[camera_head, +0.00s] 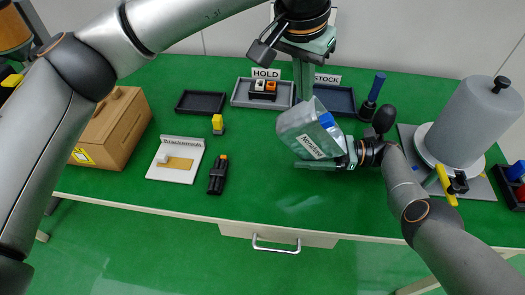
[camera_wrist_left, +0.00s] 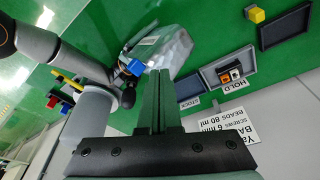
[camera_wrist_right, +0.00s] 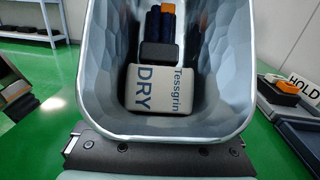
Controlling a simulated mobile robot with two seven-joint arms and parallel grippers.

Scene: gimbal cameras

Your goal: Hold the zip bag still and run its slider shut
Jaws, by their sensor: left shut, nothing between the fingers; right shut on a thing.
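The clear zip bag (camera_head: 298,122) is held tilted above the green table; it also shows in the left wrist view (camera_wrist_left: 172,48). Its blue slider (camera_head: 327,120) is at the bag's right edge, near my right gripper (camera_head: 349,154). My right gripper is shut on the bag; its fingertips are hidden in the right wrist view. There the bag's mouth (camera_wrist_right: 240,128) gapes open, with a white "Tessgrin DRY" packet (camera_wrist_right: 172,88) and dark blue items inside. My left gripper (camera_head: 303,90) is shut and empty, fingers pointing down behind the bag; whether it touches the bag I cannot tell.
Behind stand the grey HOLD tray (camera_head: 240,97) with small blocks, the dark STOCK tray (camera_head: 345,98) and an empty black tray (camera_head: 201,102). A grey cylinder (camera_head: 470,120) stands right. A wooden box (camera_head: 125,125), white board (camera_head: 160,173) and black tool (camera_head: 217,178) lie left.

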